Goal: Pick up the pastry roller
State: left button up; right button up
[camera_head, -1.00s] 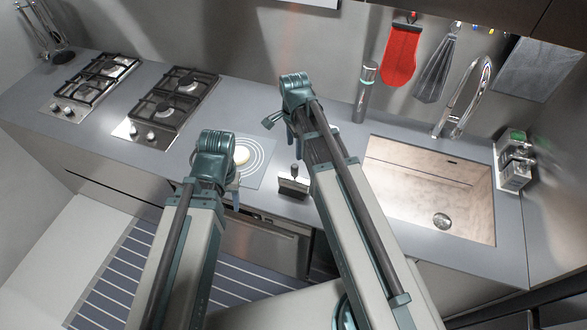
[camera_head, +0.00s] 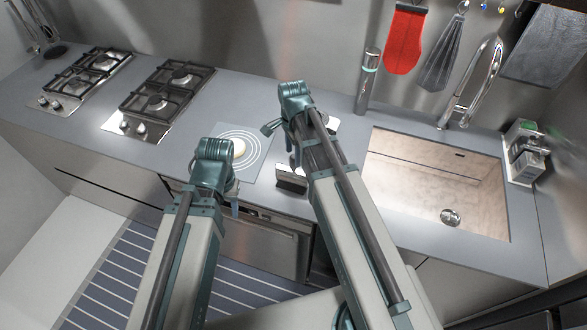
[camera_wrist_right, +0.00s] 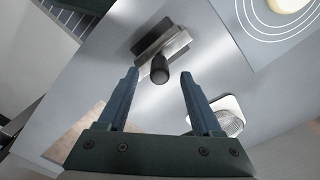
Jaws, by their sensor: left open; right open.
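The pastry roller appears to be the small tool with a dark upright handle and a metal-and-black head (camera_head: 291,183). No contact shows, and the remaining depth is unclear. In the head view my right gripper (camera_head: 292,155) is just above the roller and partly hides it. My left gripper (camera_head: 235,203) is empty near the counter's front edge.
A mat with white rings (camera_head: 252,158) holds a pale round lump (camera_head: 238,147). A shiny whitish object (camera_head: 331,122) lies behind my right arm. The sink (camera_head: 440,180) is at right, a tall cylinder (camera_head: 368,80) behind, gas hobs (camera_head: 165,100) at left.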

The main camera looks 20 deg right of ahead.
jog(key=shift+f+b, duration=2.65)
jog(key=shift+r, duration=0.1)
grip_shut()
